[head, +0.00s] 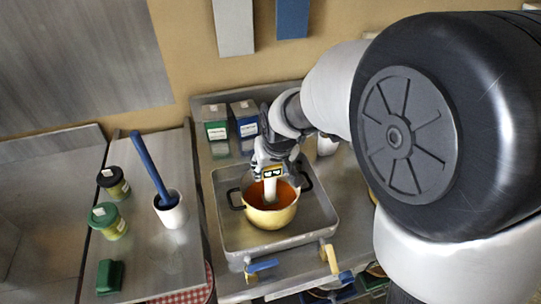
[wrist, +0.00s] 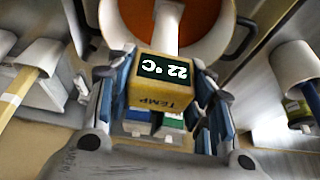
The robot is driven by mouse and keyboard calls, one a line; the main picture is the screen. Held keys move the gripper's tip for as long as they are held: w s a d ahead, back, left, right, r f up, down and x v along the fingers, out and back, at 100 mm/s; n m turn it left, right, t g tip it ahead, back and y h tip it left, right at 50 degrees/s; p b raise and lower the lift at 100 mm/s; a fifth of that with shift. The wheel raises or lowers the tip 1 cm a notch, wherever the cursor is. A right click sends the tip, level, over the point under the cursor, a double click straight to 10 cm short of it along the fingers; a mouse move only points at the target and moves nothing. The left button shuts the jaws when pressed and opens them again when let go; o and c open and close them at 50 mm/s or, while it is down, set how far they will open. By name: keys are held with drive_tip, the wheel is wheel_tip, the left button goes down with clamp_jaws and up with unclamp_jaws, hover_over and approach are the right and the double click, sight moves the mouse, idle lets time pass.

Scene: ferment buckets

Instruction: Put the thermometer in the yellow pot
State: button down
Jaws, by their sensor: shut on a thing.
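The thermometer (wrist: 160,92) has a yellow box head marked TEMP, with a dark display reading 22 °C, upside down in the wrist view. My gripper (wrist: 160,84) is shut on this head, with a finger on each side. The thermometer's white stem (head: 270,188) points down over the yellow pot (head: 268,218), within its rim. The pot holds orange-red liquid and has two dark handles; it also shows in the wrist view (wrist: 218,52). I cannot tell whether the stem tip is in the liquid. In the head view my gripper (head: 272,170) is just above the pot.
The pot stands in a metal tray (head: 222,195). Behind it are a green-labelled box (head: 217,132) and a blue-labelled box (head: 246,128). A white cup with a blue stick (head: 172,212), two jars (head: 110,222) and a green block (head: 110,276) stand left. Blue (head: 262,266) and yellow-handled taps are in front.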

drive_tip(key=shift+f+b, duration=0.4)
drive_tip(key=shift+f, duration=1.2)
drive_tip(key=shift+f, duration=0.25)
drive_tip(key=c, duration=0.8)
unclamp_jaws()
drive_tip(key=shift+r, duration=0.1)
drive_tip(key=shift+o, duration=0.2)
drive_tip(key=shift+r, duration=0.5)
drive_tip(key=p+v, duration=0.3)
drive_tip(key=v, duration=0.8)
drive_tip(key=s+d+r+m, duration=0.1)
drive_tip(key=s+d+r, duration=0.2)
drive_tip(key=s+d, duration=0.3)
drive_tip(key=s+d+r+m+h, duration=0.1)
drive_tip(key=s+d, duration=0.6)
drive_tip(key=s, duration=0.8)
wheel_tip(320, 180, up, 2)
drive_tip(key=shift+s+r+m, duration=0.2)
drive_tip(key=shift+s+m, duration=0.1)
drive_tip(key=shift+m, duration=0.3)
